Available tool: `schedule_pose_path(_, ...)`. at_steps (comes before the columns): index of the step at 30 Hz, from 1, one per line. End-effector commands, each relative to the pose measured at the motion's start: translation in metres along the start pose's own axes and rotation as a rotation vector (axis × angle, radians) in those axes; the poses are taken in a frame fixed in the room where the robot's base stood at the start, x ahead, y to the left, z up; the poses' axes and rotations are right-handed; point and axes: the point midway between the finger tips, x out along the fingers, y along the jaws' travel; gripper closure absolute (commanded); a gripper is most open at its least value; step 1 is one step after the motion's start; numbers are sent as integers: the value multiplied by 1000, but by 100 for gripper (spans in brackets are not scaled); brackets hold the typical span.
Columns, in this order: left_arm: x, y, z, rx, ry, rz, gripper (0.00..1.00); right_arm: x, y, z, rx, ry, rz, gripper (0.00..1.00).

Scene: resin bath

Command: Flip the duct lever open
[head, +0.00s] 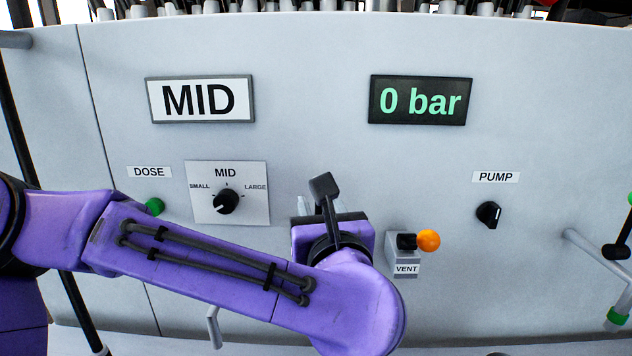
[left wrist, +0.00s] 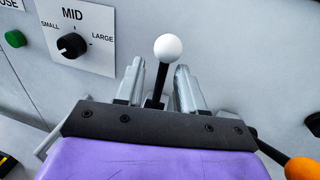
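A lever with a white ball knob (left wrist: 168,48) on a black stem stands out from the grey panel in the left wrist view. No duct label is visible, so I cannot confirm that this is the duct lever. My left gripper (left wrist: 160,68) is open, with one finger on each side of the stem and visible gaps between. The knob rises above the fingertips. In the head view my purple left wrist hides the lever and most of the gripper. My right gripper is not in view.
The vent lever's orange knob (head: 428,240) is close to the right of my left wrist. The dose dial (head: 226,202) and green button (head: 154,206) are left. The pump knob (head: 489,214) is farther right. Displays read MID (head: 200,99) and 0 bar (head: 420,100).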

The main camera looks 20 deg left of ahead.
Motion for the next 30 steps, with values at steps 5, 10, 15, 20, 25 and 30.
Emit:
schedule_pose_path(5, 33, 1, 3, 1, 3, 3, 62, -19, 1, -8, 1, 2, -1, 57)
schedule_pose_path(10, 44, 1, 0, 2, 0, 1, 62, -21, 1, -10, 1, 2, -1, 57)
schedule_pose_path(15, 44, 0, -1, 1, -1, 1, 62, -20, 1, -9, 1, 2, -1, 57)
schedule_pose_path(20, 44, 1, -1, 1, 0, 2, 100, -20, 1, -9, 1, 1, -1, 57)
schedule_pose_path(25, 44, 1, 0, 1, -1, 2, 100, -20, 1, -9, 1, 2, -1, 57)
schedule_pose_path(30, 48, 1, -3, -3, -18, 7, 100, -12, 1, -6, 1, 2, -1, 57)
